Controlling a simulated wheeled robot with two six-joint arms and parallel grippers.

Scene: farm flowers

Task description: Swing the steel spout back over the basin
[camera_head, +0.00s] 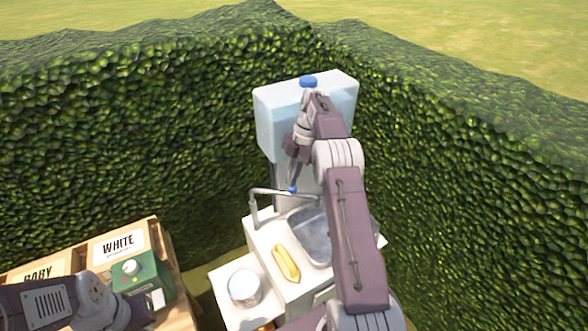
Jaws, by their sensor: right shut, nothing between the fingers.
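The steel spout (268,191) rises from the left back of the white sink unit and bends right. Its horizontal part runs toward the back of the steel basin (308,239) in the picture; I cannot tell exactly where its tip ends. My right gripper (294,180) points down, shut and empty, just above the horizontal part, near a small blue piece; I cannot tell if it touches the spout. My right arm covers the right part of the basin. My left gripper (140,309) is low at the left, away from the sink; its fingers are unclear.
A water tank (275,125) with a blue cap stands behind the sink. A yellow object (286,263) lies on the counter left of the basin, and a white round container (244,288) stands lower. Wooden crates labelled WHITE (118,244) and BABY are left. Hedges close the back and right.

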